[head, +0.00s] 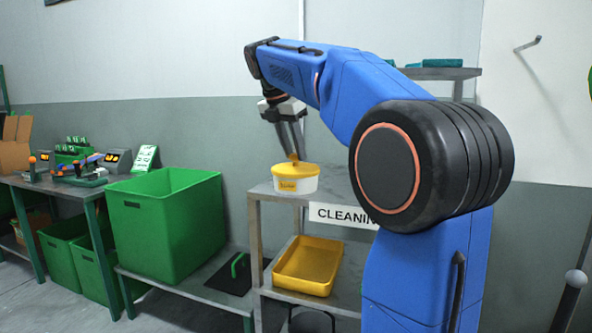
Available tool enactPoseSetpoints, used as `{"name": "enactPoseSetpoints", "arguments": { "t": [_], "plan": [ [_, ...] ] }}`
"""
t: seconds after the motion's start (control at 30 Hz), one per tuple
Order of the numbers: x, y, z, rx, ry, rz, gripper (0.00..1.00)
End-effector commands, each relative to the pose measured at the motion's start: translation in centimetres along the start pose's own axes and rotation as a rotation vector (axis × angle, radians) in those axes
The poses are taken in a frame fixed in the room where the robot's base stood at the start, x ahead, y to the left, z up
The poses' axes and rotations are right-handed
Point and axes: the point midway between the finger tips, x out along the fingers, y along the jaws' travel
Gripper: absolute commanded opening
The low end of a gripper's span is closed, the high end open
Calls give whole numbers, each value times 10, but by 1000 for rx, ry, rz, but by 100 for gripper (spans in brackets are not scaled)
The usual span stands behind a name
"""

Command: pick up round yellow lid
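The round yellow lid (283,171) sits on a white tub (310,185) with a yellow label, on the top shelf of a grey rack. A small yellow handle (293,157) stands up from the lid. My gripper (293,152) points down from above, its fingertips right at the handle. I cannot tell from this view whether the fingers touch the handle or how far apart they are. My arm hides part of the shelf to the right.
The grey rack (262,194) carries a "CLEANING" sign (342,216). A yellow tray (308,265) lies on its lower shelf. A large green bin (165,225) stands to the left. A higher wall shelf (440,73) holds teal items behind my arm.

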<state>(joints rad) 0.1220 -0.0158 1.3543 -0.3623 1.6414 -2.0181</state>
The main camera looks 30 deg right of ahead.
Motion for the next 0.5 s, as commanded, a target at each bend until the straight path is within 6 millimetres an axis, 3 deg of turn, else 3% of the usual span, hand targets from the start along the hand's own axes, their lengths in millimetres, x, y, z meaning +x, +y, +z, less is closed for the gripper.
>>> {"name": "enactPoseSetpoints", "arguments": {
  "t": [0.03,0.1,0.37,0.5],
  "plan": [
    [0,0,0,0,0,0,12],
    [0,0,0,0,0,0,0],
    [-2,0,1,0,0,0,0],
    [-12,1,6,1,-1,2,0]
  ]
}}
